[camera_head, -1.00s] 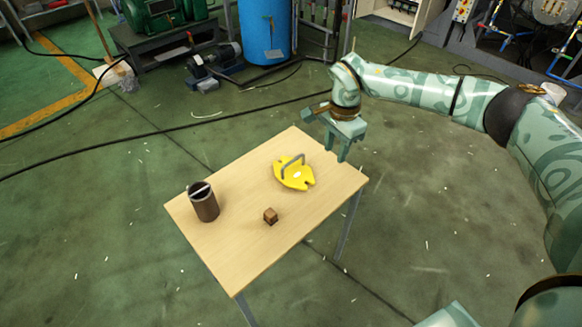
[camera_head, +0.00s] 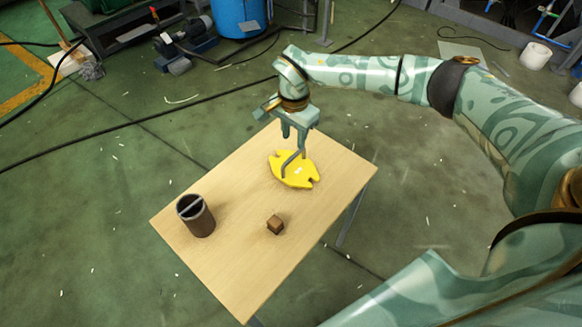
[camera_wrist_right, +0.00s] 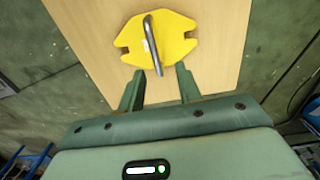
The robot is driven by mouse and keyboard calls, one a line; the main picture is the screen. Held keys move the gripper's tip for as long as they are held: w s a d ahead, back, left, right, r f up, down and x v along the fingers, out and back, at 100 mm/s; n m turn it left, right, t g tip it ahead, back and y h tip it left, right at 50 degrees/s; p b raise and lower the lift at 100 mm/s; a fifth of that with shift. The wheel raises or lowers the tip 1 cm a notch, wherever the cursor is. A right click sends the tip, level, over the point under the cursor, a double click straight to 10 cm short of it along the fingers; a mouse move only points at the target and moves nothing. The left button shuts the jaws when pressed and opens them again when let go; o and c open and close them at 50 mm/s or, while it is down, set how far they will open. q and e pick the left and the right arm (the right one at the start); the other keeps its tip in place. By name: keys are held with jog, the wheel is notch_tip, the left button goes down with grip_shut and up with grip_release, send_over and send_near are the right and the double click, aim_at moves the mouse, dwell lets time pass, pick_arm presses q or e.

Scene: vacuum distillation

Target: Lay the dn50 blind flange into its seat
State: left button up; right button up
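A yellow notched plate (camera_head: 305,172) with an upright grey bar handle lies flat on the wooden table; it looks like the blind flange. It also shows in the right wrist view (camera_wrist_right: 177,40). My right gripper (camera_head: 294,140) is above the flange, its fingers pointing down near the top of the handle. In the wrist view its fingers (camera_wrist_right: 159,83) are apart, with the handle's near end between and ahead of them; contact cannot be told. A brown open cylinder (camera_head: 200,222) with a bar across its mouth stands at the table's left; whether it is the seat is unclear. My left gripper is out of view.
A small brown cube (camera_head: 275,225) sits on the table (camera_head: 235,270), right of the cylinder. The table's right and front parts are clear. A black cable crosses the floor behind. A blue drum (camera_head: 238,15) and a pump (camera_head: 188,42) stand farther back.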

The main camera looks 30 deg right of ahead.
aim_at(293, 157)
notch_tip(293, 157, down, 3)
jog(key=shift+r+b, duration=0.1)
jog(key=shift+b, duration=0.2)
jog(key=f, duration=0.1)
jog(key=f+b, duration=0.1)
jog(key=f, duration=0.1)
jog(key=s+f+b, duration=0.1)
jog(key=f, duration=0.1)
jog(key=shift+a+f, duration=0.15)
jog(key=shift+a, duration=0.05)
jog(key=shift+r, duration=0.2)
grip_shut()
dwell(0.7)
